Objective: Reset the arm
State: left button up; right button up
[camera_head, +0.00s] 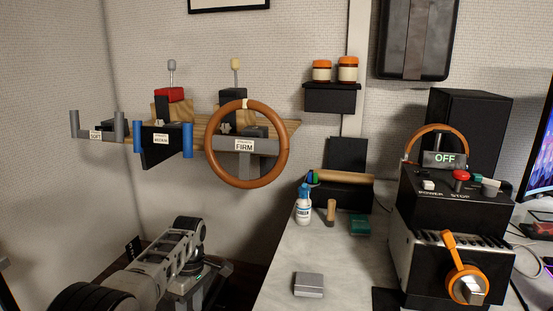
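My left arm (160,264) comes in at the lower left, over the floor to the left of the grey worktop. It is bent, with its far end low near the worktop's left edge. The dark end part (212,268) is small and partly covered by the arm links. I cannot make out its fingers or anything held in them. My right arm and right gripper are not in view.
A worktop (270,285) holds a grey box (309,284), a white bottle (304,206), a green block (359,225) and a black control unit (425,210) reading OFF, with an orange crank (450,246). A wall shelf (203,130) carries a brown steering wheel (282,156) and other controls.

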pick_arm(q)
jog(key=s+f+m+t+h+p, duration=0.1)
jog(key=s+f+m+t, duration=0.25)
jog(key=f, duration=0.45)
jog(key=s+f+m+t, duration=0.3)
jog(key=s+f+m, duration=0.1)
jog(key=f, duration=0.3)
jog(key=s+d+r+m+t+h, duration=0.1)
jog(key=s+d+r+m+t, duration=0.1)
jog(key=s, duration=0.4)
jog(key=s+d+r+m+t+h, duration=0.1)
jog(key=s+d+r+m+t, duration=0.1)
jog(key=s+r+m, duration=0.2)
jog(key=s+d+r+m+t+h+p, duration=0.1)
jog(key=s+d+r+m+t, duration=0.1)
jog(key=s+r, duration=0.5)
jog(key=shift+s+r+m, duration=0.25)
jog(key=shift+s+m, duration=0.25)
jog(key=shift+m, duration=0.05)
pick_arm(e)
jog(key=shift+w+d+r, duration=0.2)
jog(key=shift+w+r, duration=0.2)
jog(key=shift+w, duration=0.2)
pick_arm(q)
jog(key=shift+t, duration=0.25)
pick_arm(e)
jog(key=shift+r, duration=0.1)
